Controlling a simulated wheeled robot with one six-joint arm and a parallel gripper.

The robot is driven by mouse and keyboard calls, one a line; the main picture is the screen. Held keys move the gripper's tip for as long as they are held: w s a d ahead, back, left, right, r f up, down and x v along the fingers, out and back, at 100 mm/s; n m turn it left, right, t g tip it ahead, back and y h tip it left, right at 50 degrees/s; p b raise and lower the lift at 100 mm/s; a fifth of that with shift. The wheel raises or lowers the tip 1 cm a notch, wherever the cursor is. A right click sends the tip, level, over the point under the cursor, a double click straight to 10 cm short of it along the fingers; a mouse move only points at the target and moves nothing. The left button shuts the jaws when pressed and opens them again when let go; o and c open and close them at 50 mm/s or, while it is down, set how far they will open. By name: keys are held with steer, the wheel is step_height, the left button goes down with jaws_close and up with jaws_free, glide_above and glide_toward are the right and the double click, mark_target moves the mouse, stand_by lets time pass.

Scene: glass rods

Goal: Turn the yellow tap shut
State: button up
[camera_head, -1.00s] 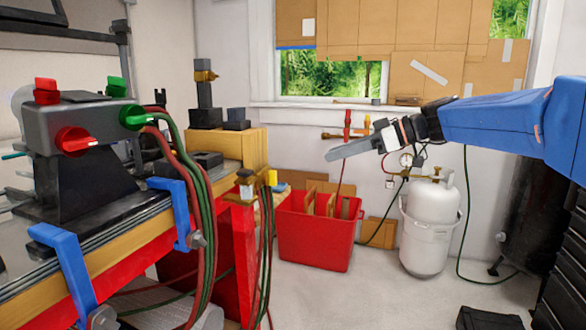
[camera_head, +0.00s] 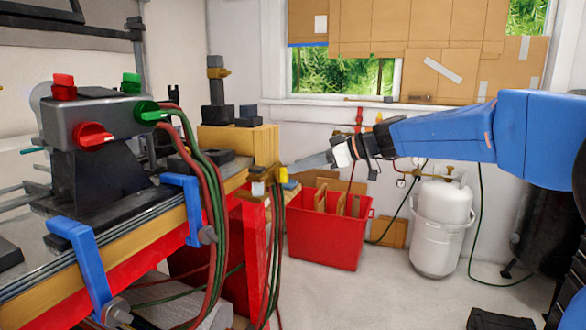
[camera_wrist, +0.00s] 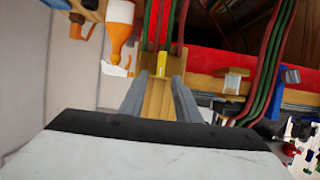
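The yellow tap (camera_head: 283,175) is a small yellow handle at the end of the workbench, beside the hanging red and green hoses. It also shows in the wrist view (camera_wrist: 161,63), upright in the picture and just beyond my fingertips. My gripper (camera_head: 299,165) reaches in from the right, close to the tap. In the wrist view my gripper (camera_wrist: 158,84) is open, its two grey fingers apart and roughly lined up on either side of the tap. Nothing is held. Whether a finger touches the tap I cannot tell.
A brass fitting with a pale top (camera_wrist: 235,82) sits right of the tap in the wrist view, by the hoses (camera_wrist: 268,65). An orange and white spray bottle (camera_wrist: 118,30) is at upper left. A red crate (camera_head: 327,240) and a white gas cylinder (camera_head: 443,210) stand on the floor.

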steer(key=shift+x, duration=1.45)
jaws_close()
steer(key=w+f+m+g+y, duration=0.1)
steer(key=m, duration=0.3)
steer(key=m+g+y, duration=0.2)
steer(key=m, duration=0.3)
steer(key=w+d+f+m+g+y, duration=0.1)
steer(key=m+g+y, duration=0.1)
steer(key=m, duration=0.2)
steer(key=shift+w+f, duration=0.3)
steer(key=shift+f, duration=0.05)
steer(key=shift+m, duration=0.4)
